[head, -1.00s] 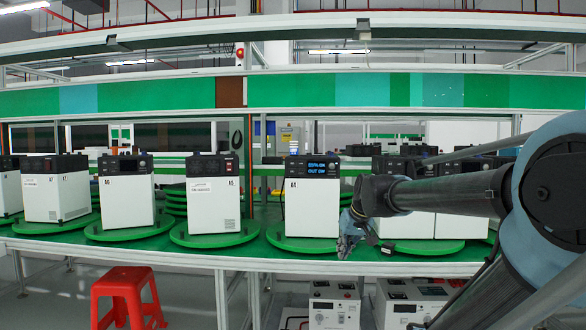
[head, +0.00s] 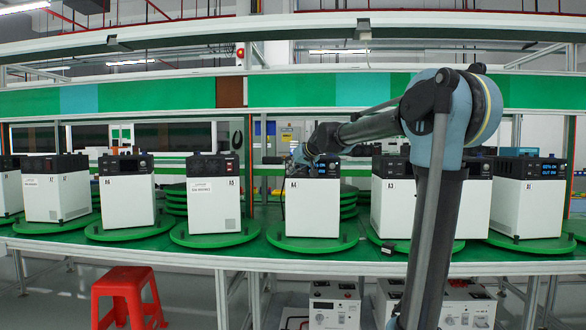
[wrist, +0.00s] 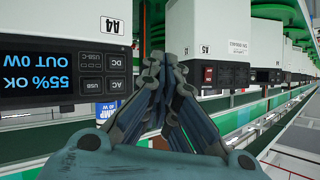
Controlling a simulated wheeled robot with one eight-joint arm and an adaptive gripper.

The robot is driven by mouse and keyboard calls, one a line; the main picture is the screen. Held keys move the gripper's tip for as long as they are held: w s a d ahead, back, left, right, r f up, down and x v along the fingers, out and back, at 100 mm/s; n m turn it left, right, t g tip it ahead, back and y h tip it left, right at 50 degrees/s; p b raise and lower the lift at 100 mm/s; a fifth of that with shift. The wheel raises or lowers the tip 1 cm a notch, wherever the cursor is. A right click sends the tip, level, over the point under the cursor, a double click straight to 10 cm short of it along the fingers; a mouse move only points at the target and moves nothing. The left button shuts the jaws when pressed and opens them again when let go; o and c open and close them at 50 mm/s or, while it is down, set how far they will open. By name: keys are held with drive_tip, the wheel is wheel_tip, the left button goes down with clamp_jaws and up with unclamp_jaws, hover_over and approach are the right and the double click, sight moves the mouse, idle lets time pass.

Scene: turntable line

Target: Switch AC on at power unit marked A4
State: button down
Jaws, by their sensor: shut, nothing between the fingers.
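The power unit marked A4 (head: 312,212) stands upright on a green round plate on the bench in the head view. In the wrist view it shows upside down at the upper left, with its A4 label (wrist: 112,25). Its lit display (wrist: 36,72) reads 55% OK, OUT 0W. Beside the display are buttons marked DC, USB-C, USB and AC (wrist: 116,83). My gripper (wrist: 162,62) is shut and empty, beside the button panel in the wrist view; I cannot tell contact. In the head view my gripper (head: 298,156) is at A4's top front and partly hides its panel.
Unit A5 (head: 213,205) stands left of A4, and A3 (head: 390,208) stands to the right, partly behind my arm. More units line the bench (head: 262,260) on green plates. A red stool (head: 125,285) stands in front. A green beam (head: 320,90) runs above.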

idle(0.3)
drive_tip(key=w, duration=0.8)
drive_tip(key=shift+w, duration=0.4)
drive_tip(key=shift+w+d, duration=0.15)
drive_tip(key=shift+w, duration=0.55)
idle(2.0)
drive_tip(key=shift+s, duration=0.8)
drive_tip(key=shift+s, duration=0.1)
drive_tip(key=s, duration=0.4)
drive_tip(key=shift+s, duration=0.4)
idle(0.6)
